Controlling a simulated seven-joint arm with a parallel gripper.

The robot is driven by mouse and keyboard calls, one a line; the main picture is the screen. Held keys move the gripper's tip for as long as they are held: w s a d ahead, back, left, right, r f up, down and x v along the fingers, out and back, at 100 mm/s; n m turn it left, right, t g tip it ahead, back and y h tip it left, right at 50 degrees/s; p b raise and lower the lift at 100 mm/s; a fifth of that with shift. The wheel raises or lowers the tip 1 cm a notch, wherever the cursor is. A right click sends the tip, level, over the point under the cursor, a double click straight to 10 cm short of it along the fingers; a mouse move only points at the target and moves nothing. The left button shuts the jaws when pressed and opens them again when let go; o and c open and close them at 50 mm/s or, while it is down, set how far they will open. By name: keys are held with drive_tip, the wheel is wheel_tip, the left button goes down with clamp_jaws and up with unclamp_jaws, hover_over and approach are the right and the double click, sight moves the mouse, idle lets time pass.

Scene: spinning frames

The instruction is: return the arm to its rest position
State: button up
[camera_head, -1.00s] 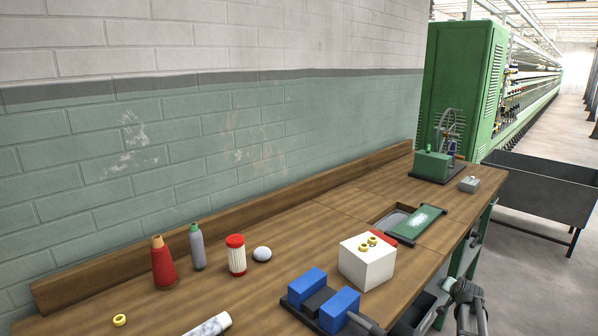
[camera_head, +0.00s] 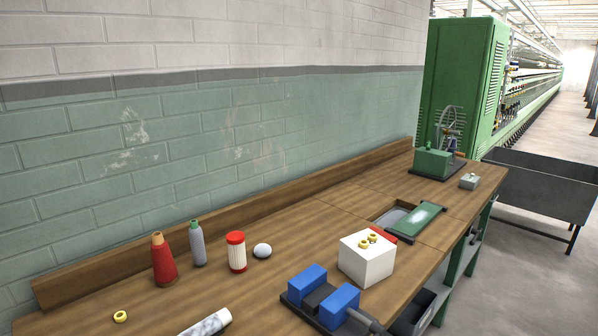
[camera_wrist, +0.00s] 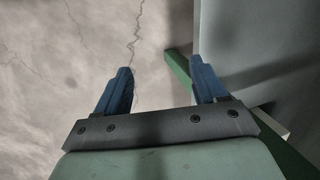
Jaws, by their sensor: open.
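My gripper (camera_wrist: 162,88) shows in the wrist view with its two blue fingers apart and nothing between them. Beyond the fingers are a cracked grey floor (camera_wrist: 60,60), a green bar (camera_wrist: 180,68) and a grey panel (camera_wrist: 265,40). In the head view my gripper is out of the picture. The wooden bench (camera_head: 270,285) runs along the wall there, and no part of my gripper is over it.
On the bench are a white box (camera_head: 366,262) with yellow rings on top, a blue block fixture (camera_head: 340,306), a red cone (camera_head: 163,262), a grey bottle (camera_head: 197,245) and a red-capped jar (camera_head: 236,254). A dark metal bin (camera_head: 540,185) stands right of the bench.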

drive_tip(key=s+a+f+n+g+h, duration=0.1)
drive_tip(key=s+a+n+g, duration=0.2)
drive_tip(key=s, duration=0.9)
drive_tip(key=s+a+f+n+g+h, duration=0.1)
drive_tip(key=s+a+n+g, duration=0.2)
drive_tip(key=s, duration=1)
drive_tip(key=shift+a+n+g+h, duration=0.25)
drive_tip(key=shift+n+g+h, duration=0.05)
drive_tip(key=shift+n+g, duration=0.3)
